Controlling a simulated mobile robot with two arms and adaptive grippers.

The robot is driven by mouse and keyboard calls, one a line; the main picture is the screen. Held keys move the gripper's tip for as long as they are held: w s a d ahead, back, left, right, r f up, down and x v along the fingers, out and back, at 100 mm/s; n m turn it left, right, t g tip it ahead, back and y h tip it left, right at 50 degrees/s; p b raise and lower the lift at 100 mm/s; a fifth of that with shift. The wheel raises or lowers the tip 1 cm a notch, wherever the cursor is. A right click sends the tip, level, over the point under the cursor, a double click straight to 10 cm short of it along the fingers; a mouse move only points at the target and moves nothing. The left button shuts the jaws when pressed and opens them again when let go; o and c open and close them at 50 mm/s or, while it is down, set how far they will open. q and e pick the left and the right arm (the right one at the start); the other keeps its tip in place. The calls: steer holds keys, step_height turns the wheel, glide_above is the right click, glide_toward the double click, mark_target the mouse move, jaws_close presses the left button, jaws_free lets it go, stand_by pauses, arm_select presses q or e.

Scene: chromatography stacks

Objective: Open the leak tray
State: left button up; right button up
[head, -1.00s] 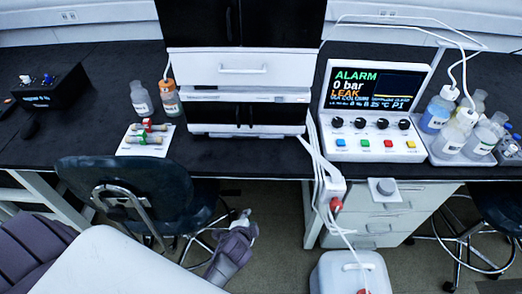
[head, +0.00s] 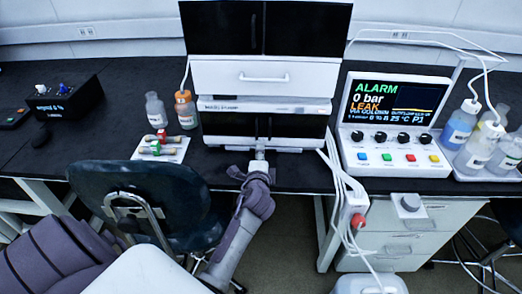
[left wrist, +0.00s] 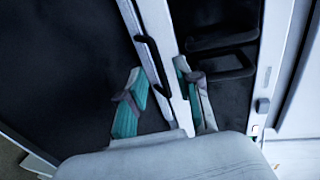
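The instrument stack (head: 300,75) stands on the black bench in the head view. Its lowest white strip (head: 222,141), under the lower dark doors, looks like the leak tray, but I cannot tell for certain. My left gripper (head: 260,158) is just in front of and below this strip, at the bench's front edge. In the left wrist view its teal-padded fingers (left wrist: 161,100) are apart. A white strip (left wrist: 158,30) and a black handle (left wrist: 150,68) run down toward the gap between them. I cannot tell if the fingers touch anything. My right gripper is not in view.
A control panel (head: 392,160) reading ALARM and LEAK stands to the right, with bottles (head: 461,122) beside it. A white card (head: 160,149) with vials and two bottles are left of the stack. A dark chair (head: 140,200) stands close left of my arm. White cables hang at right.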

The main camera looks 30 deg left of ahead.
arm_select(q)
steer(key=shift+x, duration=1.85)
jaws_close()
